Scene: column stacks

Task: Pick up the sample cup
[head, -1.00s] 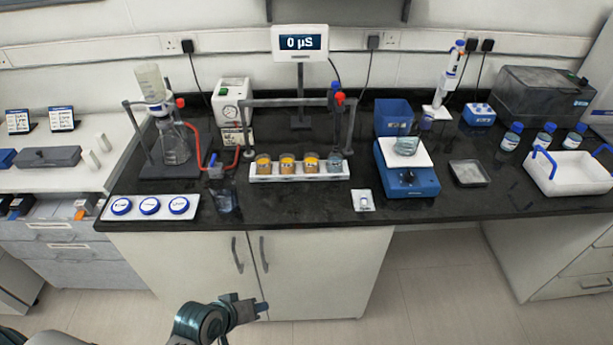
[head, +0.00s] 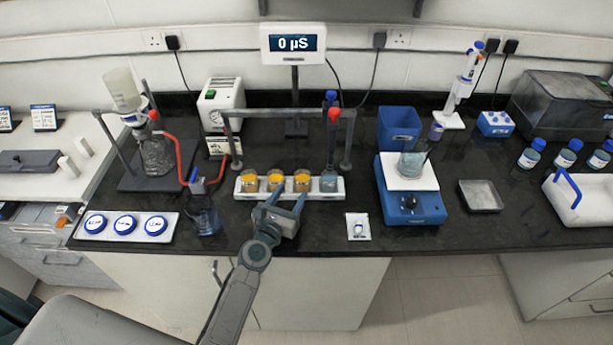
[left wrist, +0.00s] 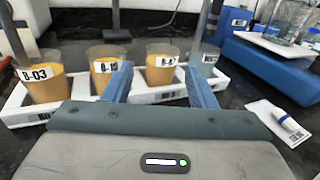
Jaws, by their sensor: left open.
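Three sample cups of orange liquid stand upright in a white rack (head: 290,193) on the black bench, with a clear cup (head: 329,181) at its right end. In the left wrist view the labels of the left cup (left wrist: 42,84), marked B-03, and the middle cup (left wrist: 108,62) show; the third orange cup (left wrist: 160,73) has a label I cannot read fully. My left gripper (head: 285,200) is open and empty at the rack's front. In the left wrist view its blue fingers frame the third orange cup, which stands ahead between them. My right gripper is not in view.
A stand with a crossbar (head: 285,113) rises behind the rack.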

